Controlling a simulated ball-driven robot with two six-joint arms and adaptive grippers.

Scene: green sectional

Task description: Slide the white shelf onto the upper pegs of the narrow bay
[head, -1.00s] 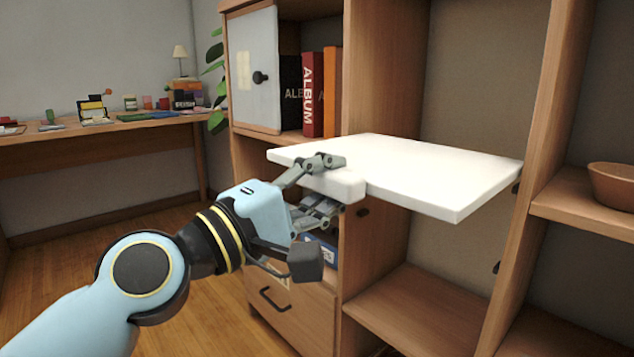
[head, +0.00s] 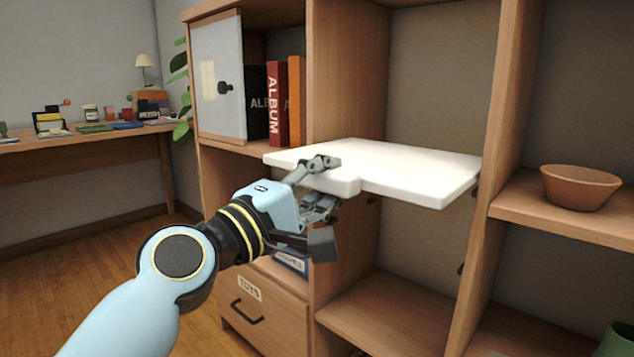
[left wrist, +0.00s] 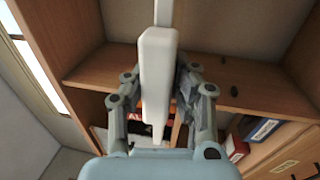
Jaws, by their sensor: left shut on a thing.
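My left gripper (head: 325,180) is shut on the shelf's front left tab, one finger above and one below. In the left wrist view the shelf (left wrist: 158,80) shows edge-on between the fingers. A dark peg (head: 474,191) shows on the right upright just under the shelf's right edge, and another peg (head: 461,269) sits lower. A dark peg (head: 372,199) shows on the left upright below the shelf. Whether the shelf touches any peg cannot be told. My right gripper is not in view.
A terracotta bowl (head: 580,187) stands on a shelf in the right bay. Left of the bay are albums (head: 276,103), a white cabinet door (head: 219,80) and a drawer (head: 262,312). A desk (head: 90,146) with small items stands at the far left. The bay's lower part is empty.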

